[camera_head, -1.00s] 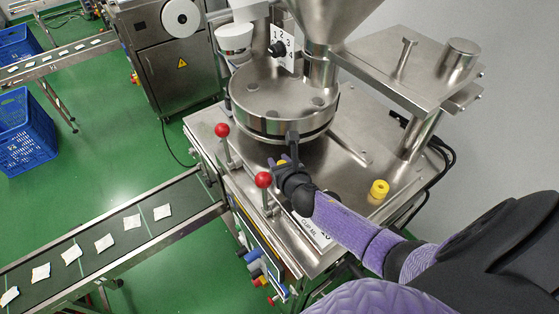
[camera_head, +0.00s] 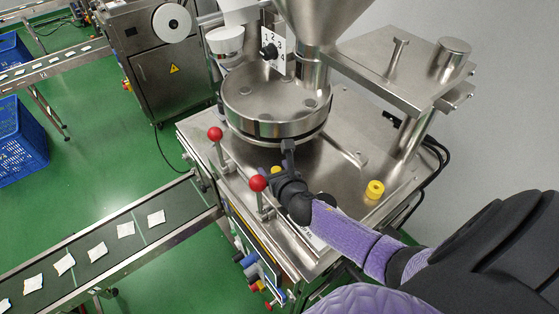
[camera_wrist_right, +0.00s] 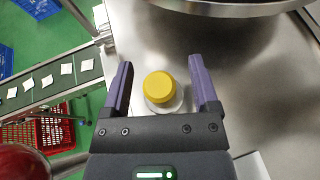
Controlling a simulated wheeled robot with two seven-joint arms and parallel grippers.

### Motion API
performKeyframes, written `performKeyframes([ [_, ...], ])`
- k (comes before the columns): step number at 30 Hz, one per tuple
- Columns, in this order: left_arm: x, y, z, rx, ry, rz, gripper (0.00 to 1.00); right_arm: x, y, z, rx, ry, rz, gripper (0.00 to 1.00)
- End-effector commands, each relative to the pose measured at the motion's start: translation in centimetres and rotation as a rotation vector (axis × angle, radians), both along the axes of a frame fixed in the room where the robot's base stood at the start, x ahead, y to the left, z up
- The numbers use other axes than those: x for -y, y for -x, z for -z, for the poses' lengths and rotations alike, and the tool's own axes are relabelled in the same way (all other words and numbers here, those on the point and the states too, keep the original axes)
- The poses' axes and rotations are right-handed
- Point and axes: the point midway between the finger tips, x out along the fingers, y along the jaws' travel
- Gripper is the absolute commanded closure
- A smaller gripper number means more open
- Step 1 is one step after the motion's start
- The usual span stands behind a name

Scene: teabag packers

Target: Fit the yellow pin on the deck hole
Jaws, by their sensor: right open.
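A round yellow-topped piece, which I take as the yellow pin (camera_wrist_right: 159,87), stands between my right gripper's fingers (camera_wrist_right: 160,85) in the right wrist view. It has a pale round base, and gaps show on both sides, so the open fingers do not touch it. In the head view only a bit of the pin (camera_head: 276,170) shows by my right gripper (camera_head: 277,162), low at the steel deck (camera_head: 335,180) in front of the round turntable. No bare hole shows; whether the base sits in one is hidden. My left gripper is out of view.
A yellow spool-like piece (camera_head: 374,189) with a dark centre stands at the deck's right. Red-knobbed levers (camera_head: 215,134) rise along the left edge, one close to my right gripper. The round steel turntable (camera_head: 277,100) is just beyond it. A conveyor (camera_head: 120,245) with packets runs left.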

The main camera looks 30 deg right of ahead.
Motion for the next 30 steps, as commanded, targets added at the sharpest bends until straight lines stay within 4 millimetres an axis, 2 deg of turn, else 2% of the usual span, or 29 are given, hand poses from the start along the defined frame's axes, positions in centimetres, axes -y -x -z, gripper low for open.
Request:
performKeyframes([
  [6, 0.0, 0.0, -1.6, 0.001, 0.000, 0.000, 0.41, -0.8, 4.4, -2.1, -0.002, 0.000, -0.004, 0.23],
  [12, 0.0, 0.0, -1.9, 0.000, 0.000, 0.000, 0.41, -1.3, 7.1, -3.1, -0.001, 0.000, -0.001, 0.23],
  [18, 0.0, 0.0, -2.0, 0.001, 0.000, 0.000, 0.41, -1.5, 8.0, -3.5, 0.000, 0.000, 0.000, 0.23],
  [30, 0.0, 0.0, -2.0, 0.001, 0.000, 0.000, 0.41, -1.5, 7.9, -3.4, 0.000, 0.000, 0.000, 0.23],
])
